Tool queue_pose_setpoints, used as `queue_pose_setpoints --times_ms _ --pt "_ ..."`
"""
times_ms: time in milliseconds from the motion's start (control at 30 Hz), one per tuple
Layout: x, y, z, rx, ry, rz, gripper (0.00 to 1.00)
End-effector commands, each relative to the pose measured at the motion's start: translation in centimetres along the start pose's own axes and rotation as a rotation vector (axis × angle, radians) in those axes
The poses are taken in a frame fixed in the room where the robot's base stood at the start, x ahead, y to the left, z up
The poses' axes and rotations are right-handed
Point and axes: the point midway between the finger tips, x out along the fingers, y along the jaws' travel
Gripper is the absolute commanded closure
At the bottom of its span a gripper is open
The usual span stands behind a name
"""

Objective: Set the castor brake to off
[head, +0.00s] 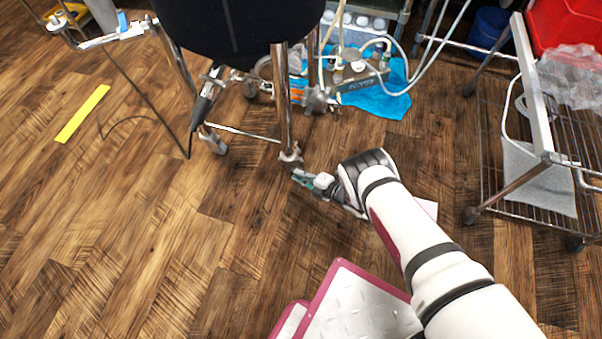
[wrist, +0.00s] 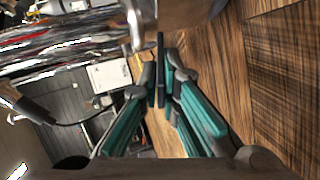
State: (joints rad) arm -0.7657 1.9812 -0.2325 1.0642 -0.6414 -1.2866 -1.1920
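A black vessel (head: 240,25) stands on metal legs with castors. The front leg (head: 280,90) ends in a castor (head: 291,157) near the middle of the head view. My gripper (head: 303,178) is low at this castor, reaching in from the right. In the wrist view, my gripper's teal-padded fingers (wrist: 160,80) converge with a narrow gap. A thin dark upright piece (wrist: 160,55), seemingly the castor's brake lever, shows between the fingertips. I cannot tell whether the pads touch it. The brake's setting is not readable.
A wire rack trolley (head: 530,190) with a red bin (head: 570,25) stands at right. A pump unit (head: 358,80) sits on a blue sheet behind the leg. A white, pink-edged platform (head: 360,305) lies in front. A yellow strip (head: 82,114) lies on open floor at left.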

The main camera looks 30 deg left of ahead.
Motion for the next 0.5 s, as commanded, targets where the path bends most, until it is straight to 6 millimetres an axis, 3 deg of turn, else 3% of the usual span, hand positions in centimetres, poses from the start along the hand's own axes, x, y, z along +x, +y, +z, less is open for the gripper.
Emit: queue_pose_setpoints --times_ms 233,333,500 --pt "-0.08 -0.06 0.04 0.002 0.0 0.0 1.0" --pt "-0.08 -0.06 0.05 0.002 0.0 0.0 0.77" --pt "-0.06 -0.04 0.04 0.001 0.0 0.0 0.75"
